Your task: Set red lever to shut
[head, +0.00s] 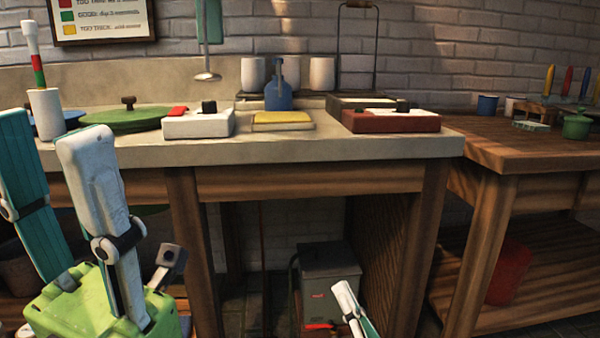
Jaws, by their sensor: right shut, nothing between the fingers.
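A red bar-like part (320,327), which looks like the red lever, shows low at the bottom edge, at the foot of the grey box (330,265) under the table. Its lower part is cut off, and its setting cannot be told. My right gripper (343,289) appears just right of it in the picture, shut and empty, its white and teal fingers together. Contact cannot be told. My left gripper (50,122) is large at the left, its teal and white fingers pointing up and apart, with nothing seen between them.
The stone-topped table (330,155) stands above the grey box, its wooden legs on either side. It bears a white box (199,124) with a red tab, a yellow block (283,121) and a red-brown box (391,121). A second wooden table (540,152) stands right.

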